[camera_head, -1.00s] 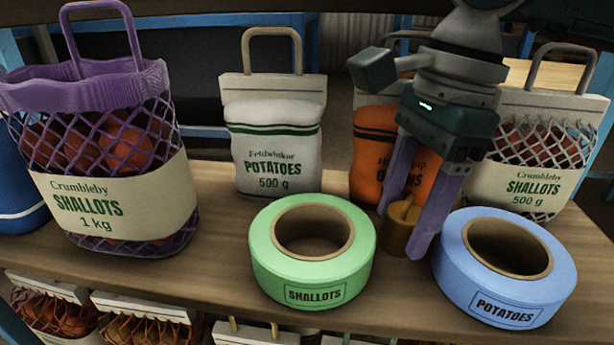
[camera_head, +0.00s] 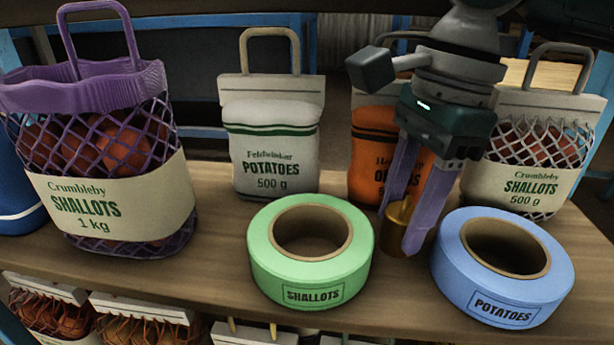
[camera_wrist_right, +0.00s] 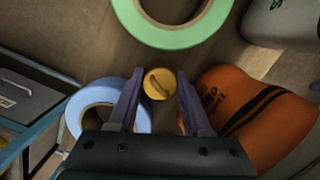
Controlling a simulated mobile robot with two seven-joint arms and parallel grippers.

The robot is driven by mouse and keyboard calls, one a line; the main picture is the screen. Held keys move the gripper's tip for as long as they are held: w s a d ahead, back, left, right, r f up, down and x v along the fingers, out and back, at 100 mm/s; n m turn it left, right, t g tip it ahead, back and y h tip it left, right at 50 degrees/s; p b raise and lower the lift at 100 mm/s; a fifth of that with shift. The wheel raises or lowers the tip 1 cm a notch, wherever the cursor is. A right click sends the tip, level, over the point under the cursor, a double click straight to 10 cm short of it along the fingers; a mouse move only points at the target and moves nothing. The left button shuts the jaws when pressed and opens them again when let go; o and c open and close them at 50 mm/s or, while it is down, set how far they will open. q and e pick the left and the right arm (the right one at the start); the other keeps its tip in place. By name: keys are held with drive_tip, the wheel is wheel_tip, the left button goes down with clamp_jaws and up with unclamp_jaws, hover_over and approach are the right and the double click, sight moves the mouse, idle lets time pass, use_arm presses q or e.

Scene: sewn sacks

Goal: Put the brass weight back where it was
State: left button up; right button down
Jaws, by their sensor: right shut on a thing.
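The brass weight (camera_head: 393,238) is a small golden cylinder with a handle on top. It is upright on or just above the wooden shelf, between the green SHALLOTS roll (camera_head: 262,262) and the blue POTATOES roll (camera_head: 462,285). My right gripper (camera_head: 398,228) points down and is shut on the weight, one finger on each side. The right wrist view shows the weight's round top (camera_wrist_right: 158,84) between the fingers. Whether its base touches the shelf cannot be told. My left gripper is not in view.
Behind stand the white potatoes sack (camera_head: 275,150), the orange sack (camera_head: 368,150), partly hidden by my right arm, and the small shallots sack (camera_head: 515,185). A large purple shallots bag (camera_head: 110,215) is at left. Shelf between it and the green roll is bare.

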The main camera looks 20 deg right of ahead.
drive_tip(key=shift+r, duration=0.15)
wheel_tip(320, 180, up, 19)
drive_tip(key=p, duration=0.4)
wheel_tip(320, 180, up, 12)
drive_tip(key=n+p, duration=0.8)
drive_tip(key=p, duration=0.4)
hover_over(406, 200)
drive_tip(key=a, duration=0.2)
drive_tip(key=s+a+r+n+p, duration=0.1)
drive_tip(key=r+n+p, duration=0.3)
drive_tip(key=r+p, duration=1.1)
drive_tip(key=s+r+n+g+h+p, duration=0.1)
drive_tip(key=s+r+n+p, duration=0.3)
drive_tip(key=r+p, duration=1.2)
drive_tip(key=s+a+r+n+g+p, duration=0.1)
drive_tip(key=s+r+n+p, duration=0.1)
drive_tip(key=r+p, duration=1.4)
drive_tip(key=n+p, duration=0.1)
drive_tip(key=p, duration=0.2)
drive_tip(key=shift+s+a+n+h+p, duration=0.3)
drive_tip(key=shift+s+a+n+h, duration=0.05)
drive_tip(key=shift+s+n+h, duration=0.05)
